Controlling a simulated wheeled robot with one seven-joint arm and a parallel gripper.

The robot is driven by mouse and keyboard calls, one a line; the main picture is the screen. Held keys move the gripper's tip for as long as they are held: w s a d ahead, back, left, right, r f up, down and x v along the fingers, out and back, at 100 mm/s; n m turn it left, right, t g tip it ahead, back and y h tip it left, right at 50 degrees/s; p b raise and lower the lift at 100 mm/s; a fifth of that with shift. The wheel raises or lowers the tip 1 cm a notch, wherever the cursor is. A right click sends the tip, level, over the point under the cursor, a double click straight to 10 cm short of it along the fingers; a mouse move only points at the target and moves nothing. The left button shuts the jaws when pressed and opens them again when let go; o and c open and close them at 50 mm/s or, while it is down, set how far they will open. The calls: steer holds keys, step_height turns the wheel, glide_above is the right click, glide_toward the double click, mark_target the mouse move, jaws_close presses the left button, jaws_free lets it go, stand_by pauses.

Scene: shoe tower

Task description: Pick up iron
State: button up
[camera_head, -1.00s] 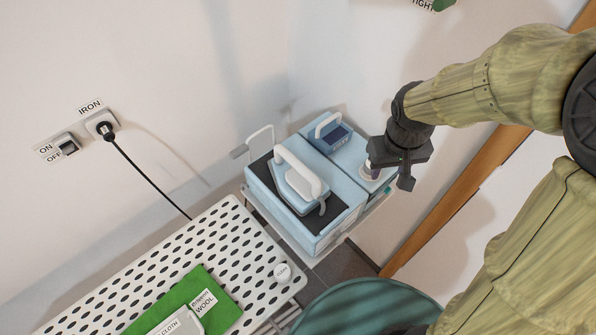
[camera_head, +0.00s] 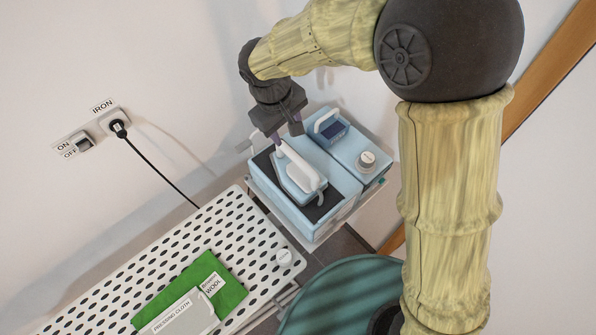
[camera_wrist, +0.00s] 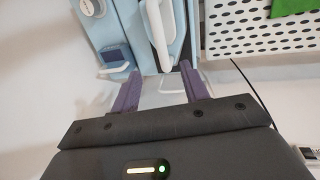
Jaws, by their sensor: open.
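The iron (camera_head: 298,173) is light blue with a white handle. It rests on the dark pad of a light blue station (camera_head: 328,203). My gripper (camera_head: 284,137) is open above the rear end of the iron, at the end toward the wall. In the wrist view my gripper's two purple fingers (camera_wrist: 160,85) are spread apart, with the iron's white handle (camera_wrist: 158,32) ahead of them, running lengthwise between them. Nothing is between the fingertips that I can tell is gripped.
A perforated white ironing board (camera_head: 225,232) lies to the left, with a green cloth (camera_head: 225,283) and a white pressing cloth (camera_head: 178,318). The station has a knob (camera_head: 366,160) and a small display (camera_head: 331,132). A wall socket (camera_head: 117,124) holds a black cord. A teal round object (camera_head: 335,300) is in front.

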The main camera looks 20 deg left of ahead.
mark_target(295, 158)
steer(key=f+p, duration=0.1)
steer(key=f, duration=0.2)
steer(key=w+f+p, duration=0.1)
steer(key=f, duration=0.3)
steer(key=d+f, duration=0.1)
steer(key=f, duration=0.2)
steer(key=shift+w+f+p, duration=0.25)
steer(key=shift+w+p, duration=0.15)
steer(key=shift+w+f, duration=0.1)
steer(key=f+p, duration=0.2)
steer(key=f, duration=0.1)
steer(key=w+f+p, duration=0.1)
steer(key=shift+d+f, duration=0.2)
steer(key=shift+f, duration=0.2)
steer(key=shift+s, duration=0.2)
steer(key=shift+f+b, duration=0.3)
steer(key=shift+b, duration=0.2)
steer(key=shift+c, duration=0.5)
jaws_close()
